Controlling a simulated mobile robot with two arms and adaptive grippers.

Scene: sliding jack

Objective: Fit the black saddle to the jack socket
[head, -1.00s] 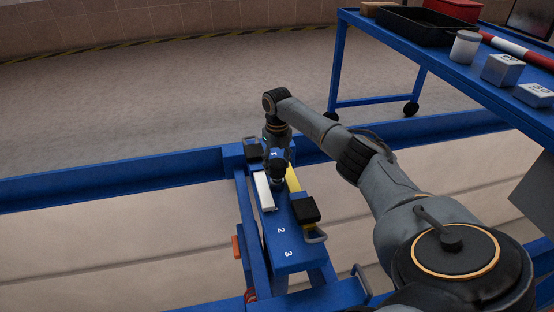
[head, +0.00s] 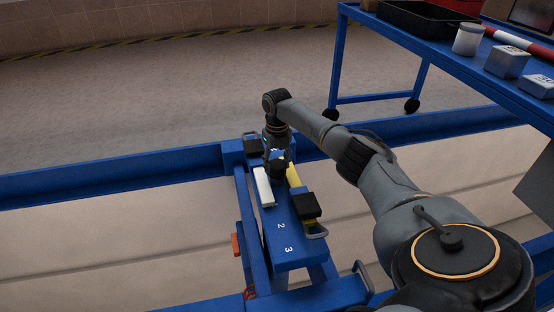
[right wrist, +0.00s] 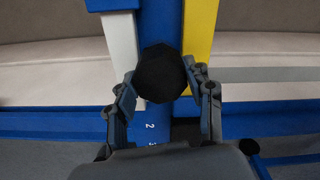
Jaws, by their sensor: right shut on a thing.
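My right gripper (right wrist: 163,93) is shut on a dark, many-sided rounded piece, which I take for the black saddle (right wrist: 161,73). In the head view the saddle (head: 277,166) shows as a small dark shape at the hand, over the blue jack beam (head: 285,247) marked 2 and 3. A white block (head: 263,187) lies left of it and a yellow bar (head: 293,175) right of it. I cannot make out the jack socket or whether the saddle touches anything below. My left gripper is not in view.
A black block with a grey handle (head: 305,206) sits at the beam's right side, and another dark block (head: 252,145) at its far left. Blue rails (head: 110,184) border the pit. A blue table (head: 450,75) with a jar and weights stands at right.

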